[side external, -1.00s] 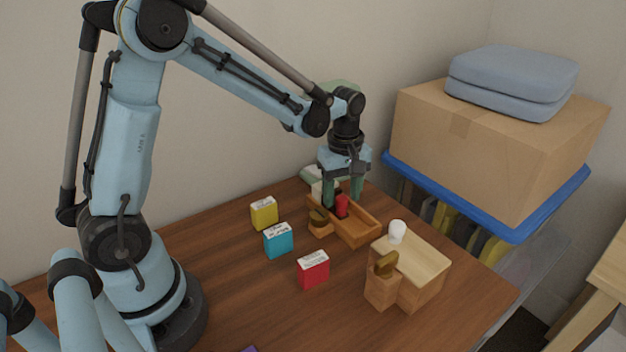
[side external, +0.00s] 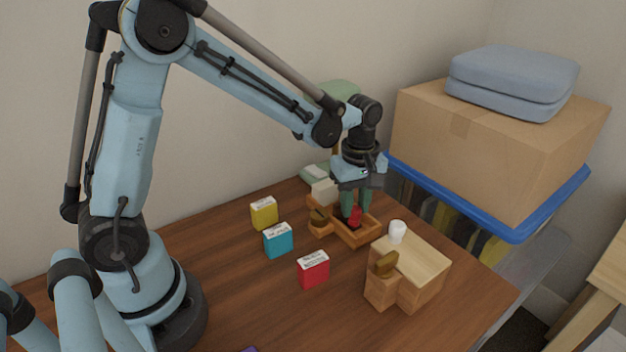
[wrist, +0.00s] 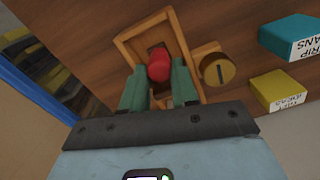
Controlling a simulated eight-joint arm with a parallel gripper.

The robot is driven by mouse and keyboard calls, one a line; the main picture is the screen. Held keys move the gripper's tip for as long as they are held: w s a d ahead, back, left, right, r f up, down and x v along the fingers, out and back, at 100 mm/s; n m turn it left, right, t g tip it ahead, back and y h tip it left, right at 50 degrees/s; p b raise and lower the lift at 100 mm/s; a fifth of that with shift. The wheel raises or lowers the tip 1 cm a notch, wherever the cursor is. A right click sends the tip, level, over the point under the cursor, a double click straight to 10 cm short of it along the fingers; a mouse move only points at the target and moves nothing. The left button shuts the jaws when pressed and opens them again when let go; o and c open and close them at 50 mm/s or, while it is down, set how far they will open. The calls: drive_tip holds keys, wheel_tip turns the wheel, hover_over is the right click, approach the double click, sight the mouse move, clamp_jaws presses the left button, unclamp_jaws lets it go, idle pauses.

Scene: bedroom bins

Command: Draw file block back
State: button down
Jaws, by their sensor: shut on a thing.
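A shallow wooden tray (side external: 374,229) stands on the desk, with a round brass dial (side external: 319,214) on a small wooden block at its side. A red-topped piece (side external: 355,218), apparently the file block's handle, stands inside the tray. My gripper (side external: 354,208) points down into the tray with its green fingers shut on this red piece. The wrist view shows the red top (wrist: 158,65) between the two fingers, the tray's rim (wrist: 129,52) around it and the dial (wrist: 218,70) beside it. The fingers hide the lower part of the held piece.
Labelled yellow (side external: 264,214), teal (side external: 278,241) and red (side external: 313,270) boxes stand left and in front of the tray. A wooden box (side external: 424,290) with a white knob (side external: 397,231) stands close at front right. A cream block (side external: 324,191) sits behind the tray.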

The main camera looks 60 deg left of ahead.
drive_tip(key=shift+d, duration=1.05)
drive_tip(key=c, duration=0.9)
unclamp_jaws()
drive_tip(key=shift+o, duration=0.2)
wheel_tip(320, 180, up, 12)
drive_tip(key=shift+r, duration=0.1)
